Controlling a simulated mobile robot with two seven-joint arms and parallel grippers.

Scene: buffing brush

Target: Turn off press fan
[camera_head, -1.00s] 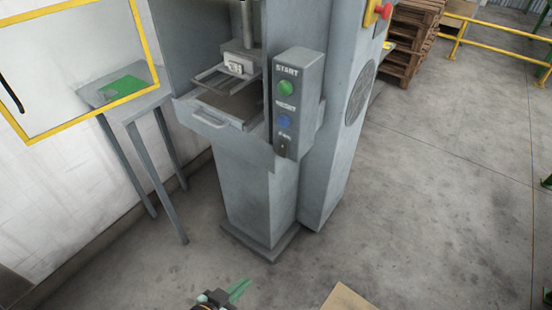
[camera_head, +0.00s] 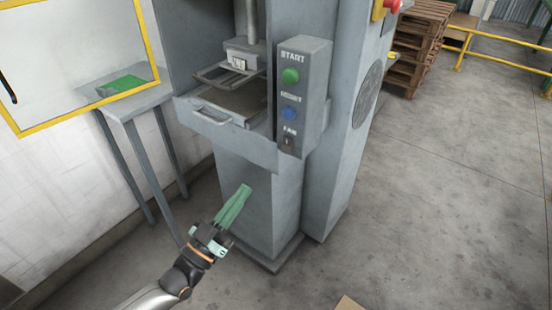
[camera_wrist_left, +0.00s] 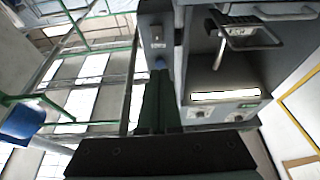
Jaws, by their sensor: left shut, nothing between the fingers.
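The grey press (camera_head: 245,190) stands in the middle of the head view. Its control box (camera_head: 315,75) has a green START button (camera_head: 290,75), a blue button (camera_head: 288,113) and, under the FAN label, a small dark fan switch (camera_head: 288,141). I cannot tell which way the switch is set. My left gripper (camera_head: 243,191), with green fingers, is shut and empty in front of the press column, below and left of the switch. In the left wrist view its fingers (camera_wrist_left: 159,75) point toward the control box (camera_wrist_left: 156,35). My right gripper is not in view.
A small grey table (camera_head: 140,104) with a green item (camera_head: 122,85) stands left of the press, by a yellow-framed panel (camera_head: 85,110). The press tray has a handle (camera_head: 212,117). Wooden pallets (camera_head: 415,45) and yellow rails (camera_head: 500,35) are behind. The floor at right is clear.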

